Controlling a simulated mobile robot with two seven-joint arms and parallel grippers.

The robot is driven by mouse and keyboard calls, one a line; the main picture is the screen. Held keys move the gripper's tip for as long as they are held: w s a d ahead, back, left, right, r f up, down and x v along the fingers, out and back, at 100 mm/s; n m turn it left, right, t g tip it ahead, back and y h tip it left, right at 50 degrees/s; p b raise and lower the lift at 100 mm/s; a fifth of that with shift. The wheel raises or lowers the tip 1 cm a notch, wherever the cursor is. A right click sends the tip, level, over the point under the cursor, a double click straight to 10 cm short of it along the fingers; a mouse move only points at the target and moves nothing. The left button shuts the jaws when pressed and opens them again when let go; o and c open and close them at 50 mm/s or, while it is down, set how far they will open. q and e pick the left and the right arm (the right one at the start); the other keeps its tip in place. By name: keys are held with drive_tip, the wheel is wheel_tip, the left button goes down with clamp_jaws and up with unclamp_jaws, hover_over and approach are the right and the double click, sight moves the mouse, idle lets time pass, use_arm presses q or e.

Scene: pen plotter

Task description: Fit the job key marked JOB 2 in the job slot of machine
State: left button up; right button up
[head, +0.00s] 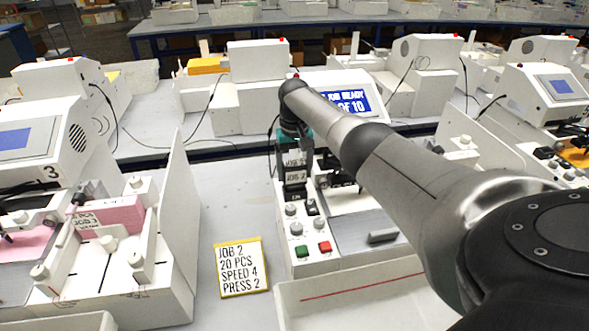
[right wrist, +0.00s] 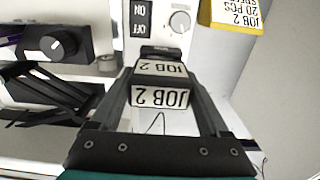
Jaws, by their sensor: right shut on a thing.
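My right gripper (right wrist: 160,78) is shut on the job key (right wrist: 160,97), a dark block with white JOB 2 labels on two faces. In the head view the gripper (head: 294,168) points down over the left side of the machine (head: 345,232), and the key (head: 295,178) shows between its fingers. A dark part (right wrist: 160,51) of the machine's panel lies just beyond the key, close to the ON/OFF switch. The job slot is hidden by the key and fingers; I cannot tell whether the key is in it. My left gripper is not in view.
The panel has knobs, a green button (head: 302,251) and a red button (head: 325,247). A yellow-edged card (head: 241,267) reads JOB 2, 20 PCS, SPEED 4, PRESS 2. The screen (head: 353,104) shows part of JOB READY. A neighbouring machine's white side wall (head: 178,235) stands left.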

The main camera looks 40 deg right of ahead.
drive_tip(key=shift+f+b, duration=0.6)
drive_tip(key=shift+f, duration=0.4)
drive_tip(key=o, duration=1.2)
wheel_tip(320, 180, up, 15)
drive_tip(key=p, duration=0.1)
drive_tip(key=shift+r, duration=0.15)
